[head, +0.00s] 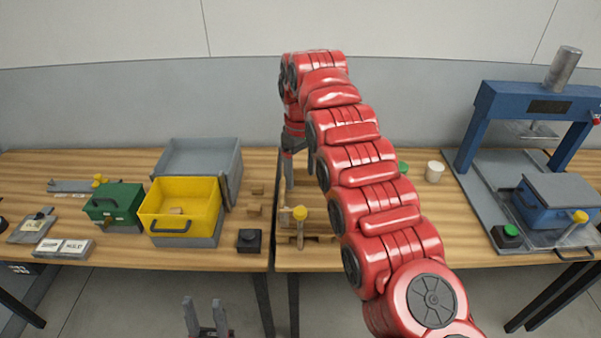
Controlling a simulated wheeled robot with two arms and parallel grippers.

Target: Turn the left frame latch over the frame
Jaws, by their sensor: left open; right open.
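My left gripper (205,318) is at the bottom edge, in front of the tables and apart from everything, open and empty. My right arm crosses the middle of the view. My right gripper (297,168) points down over the back of a low wooden fixture (318,240), partly behind the red arm; it is open, and I cannot tell if it touches anything.
A yellow bin (182,203), a green box (114,205), a grey open box (197,157) and a black block (249,240) stand on the left table. A blue press (487,120) and a white cup (434,171) stand right of my arm. Small wooden blocks (254,210) lie near the gap between tables.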

